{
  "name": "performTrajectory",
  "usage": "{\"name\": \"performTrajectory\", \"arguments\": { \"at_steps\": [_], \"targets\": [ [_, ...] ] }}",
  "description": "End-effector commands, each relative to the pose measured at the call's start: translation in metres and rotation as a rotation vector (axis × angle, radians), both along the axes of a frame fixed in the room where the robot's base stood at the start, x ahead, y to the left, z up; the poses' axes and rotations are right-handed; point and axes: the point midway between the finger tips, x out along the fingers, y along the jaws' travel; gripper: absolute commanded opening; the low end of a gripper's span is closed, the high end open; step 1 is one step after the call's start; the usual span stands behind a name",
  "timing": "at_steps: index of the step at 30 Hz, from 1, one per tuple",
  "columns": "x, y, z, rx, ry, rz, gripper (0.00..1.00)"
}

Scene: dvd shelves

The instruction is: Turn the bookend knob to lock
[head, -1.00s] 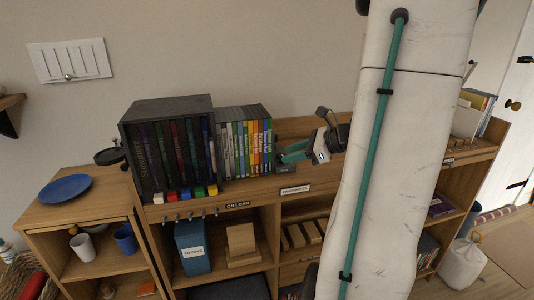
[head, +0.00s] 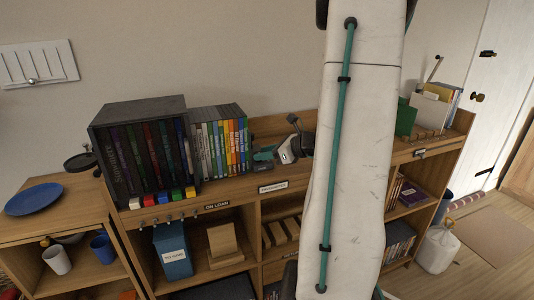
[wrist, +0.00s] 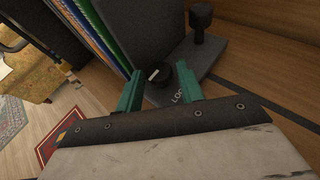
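The bookend (wrist: 140,35) shows in the wrist view as a dark grey upright plate against the books, with a flat base (wrist: 207,58). A round dark knob (wrist: 162,76) with a white pointer mark sits low on it, beside white lettering that reads "LOC", the rest hidden. My gripper (wrist: 155,88) has its two teal fingers apart, one on each side of the knob in the picture. I cannot tell whether they touch it. In the head view my gripper (head: 265,153) is just right of the row of books (head: 220,145); the knob is not discernible there.
A dark post with a round top (wrist: 200,20) stands on the bookend's base. A dark box of volumes (head: 140,150) stands left of the books, with coloured blocks (head: 162,199) in front. Green and cream folders (head: 428,112) stand at the shelf's right end.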

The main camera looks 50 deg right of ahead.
Motion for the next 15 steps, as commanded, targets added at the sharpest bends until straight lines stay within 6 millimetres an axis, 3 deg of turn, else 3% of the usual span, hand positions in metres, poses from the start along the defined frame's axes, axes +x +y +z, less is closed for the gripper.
{"name": "performTrajectory", "arguments": {
  "at_steps": [3, 7, 15],
  "targets": [
    [-0.0002, -0.0001, 0.0001, 0.000, 0.000, 0.000, 0.38],
    [-0.0003, -0.0003, 0.0002, 0.000, 0.000, 0.000, 0.07],
    [0.0000, -0.0013, 0.0005, -0.001, 0.000, 0.013, 0.08]
  ]
}}
